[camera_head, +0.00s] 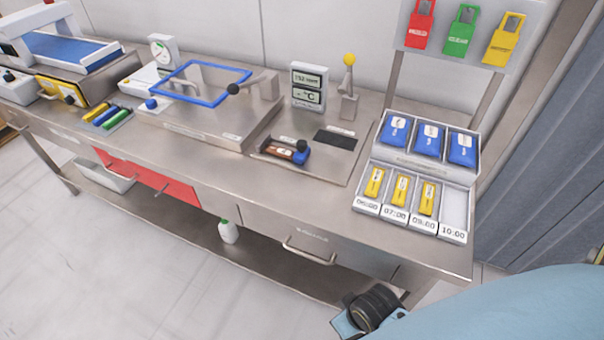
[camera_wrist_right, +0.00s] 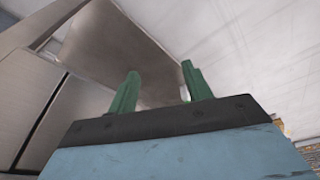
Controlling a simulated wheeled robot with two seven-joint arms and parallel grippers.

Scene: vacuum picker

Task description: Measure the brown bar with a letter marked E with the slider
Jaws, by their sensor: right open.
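A small brown bar (camera_head: 281,151) lies on the steel bench in a shallow station. A blue block with a black knob, which looks like the slider (camera_head: 301,155), is at its right end; I cannot tell whether they touch. No letter E is legible on the bar. My right gripper's two green fingers (camera_wrist_right: 160,88) are apart with nothing between them in the right wrist view. In the head view, my right arm comes in from the lower right, and its wrist is low in front of the bench, well away from the bar. My left gripper is out of view.
A display (camera_head: 308,87) stands behind the station, beside a yellow-knobbed lever (camera_head: 348,88). A rack of blue and yellow packets (camera_head: 418,206) is to the right. A blue frame (camera_head: 203,84) and colored bars (camera_head: 106,116) are left. The bench's front strip is clear.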

